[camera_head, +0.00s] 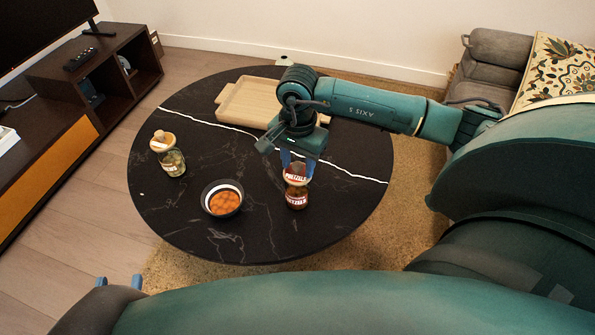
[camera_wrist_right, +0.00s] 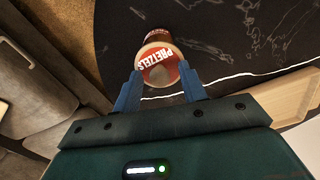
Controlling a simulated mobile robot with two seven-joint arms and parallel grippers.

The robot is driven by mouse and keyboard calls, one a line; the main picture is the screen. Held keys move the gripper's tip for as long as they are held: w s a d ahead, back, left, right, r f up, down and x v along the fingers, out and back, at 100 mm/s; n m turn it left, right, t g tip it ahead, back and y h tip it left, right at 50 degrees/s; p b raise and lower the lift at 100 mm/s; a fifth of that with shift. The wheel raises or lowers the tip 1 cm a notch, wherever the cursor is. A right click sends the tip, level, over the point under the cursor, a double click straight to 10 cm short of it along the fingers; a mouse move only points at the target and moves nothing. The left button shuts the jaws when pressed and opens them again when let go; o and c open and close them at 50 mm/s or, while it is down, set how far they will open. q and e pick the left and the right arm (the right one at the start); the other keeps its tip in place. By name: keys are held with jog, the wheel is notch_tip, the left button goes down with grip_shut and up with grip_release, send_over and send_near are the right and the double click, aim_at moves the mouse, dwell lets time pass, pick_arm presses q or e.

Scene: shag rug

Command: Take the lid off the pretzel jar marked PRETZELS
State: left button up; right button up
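The pretzel jar (camera_head: 297,198) stands upright on the dark round table, right of centre, with a red and white PRETZELS label. In the right wrist view the lid (camera_wrist_right: 158,66) fills the space between the fingertips (camera_wrist_right: 160,73), with no clear gap. My left gripper (camera_head: 119,282) is open and empty, low at the left, away from the table.
Another jar (camera_head: 173,163) with a wooden lid (camera_head: 162,141) stands at the table's left. A bowl (camera_head: 222,198) with orange contents lies between the jars. A wooden tray (camera_head: 250,102) is at the back. The table's (camera_head: 190,215) front left is clear.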

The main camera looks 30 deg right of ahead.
grip_shut()
jog(key=shift+r, duration=0.1)
